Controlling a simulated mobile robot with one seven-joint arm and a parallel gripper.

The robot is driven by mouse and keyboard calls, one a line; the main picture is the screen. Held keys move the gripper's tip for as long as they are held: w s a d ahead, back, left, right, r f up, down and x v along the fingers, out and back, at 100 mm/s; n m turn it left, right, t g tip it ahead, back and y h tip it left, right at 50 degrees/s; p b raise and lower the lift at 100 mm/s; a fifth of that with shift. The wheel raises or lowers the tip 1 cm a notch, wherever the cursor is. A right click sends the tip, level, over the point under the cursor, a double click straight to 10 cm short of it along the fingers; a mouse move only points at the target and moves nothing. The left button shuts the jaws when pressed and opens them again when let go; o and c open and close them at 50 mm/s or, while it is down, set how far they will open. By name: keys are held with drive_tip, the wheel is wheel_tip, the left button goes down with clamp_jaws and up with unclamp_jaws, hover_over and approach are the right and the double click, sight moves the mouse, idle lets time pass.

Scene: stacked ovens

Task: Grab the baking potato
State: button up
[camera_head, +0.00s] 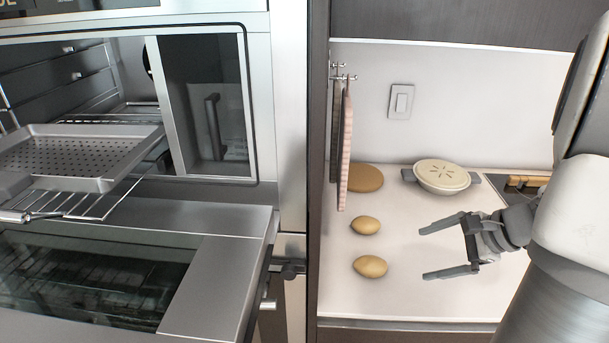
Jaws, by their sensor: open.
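Two tan, oval potatoes lie on the white counter. One potato (366,225) is farther back and the other potato (370,266) is nearer the front edge. They look alike, and I cannot tell which one is the baking potato. My gripper (433,251) is to the right of both potatoes, with its two grey fingers spread wide and pointing left toward them. It is open and empty, apart from both potatoes.
A round brown board (364,178) and a lidded cream dish (442,176) stand at the back of the counter (420,301). A pink towel (345,150) hangs at left. The oven at left has a perforated tray (80,150) on a pulled-out rack (70,203).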

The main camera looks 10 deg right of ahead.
wheel_tip(320, 180, down, 3)
drive_tip(key=s+d+m+t+y, duration=0.2)
drive_tip(key=s+d+m+y, duration=0.1)
drive_tip(key=m, duration=0.5)
approach(382, 266)
drive_tip(key=shift+t, duration=0.4)
drive_tip(key=x, duration=0.6)
drive_tip(key=shift+s+f, duration=0.3)
drive_tip(key=shift+f, duration=0.1)
drive_tip(key=shift+x, duration=2.85)
drive_tip(key=shift+r, duration=0.15)
drive_tip(key=c, duration=1.4)
drive_tip(key=shift+c, duration=0.2)
drive_tip(key=shift+r, duration=0.15)
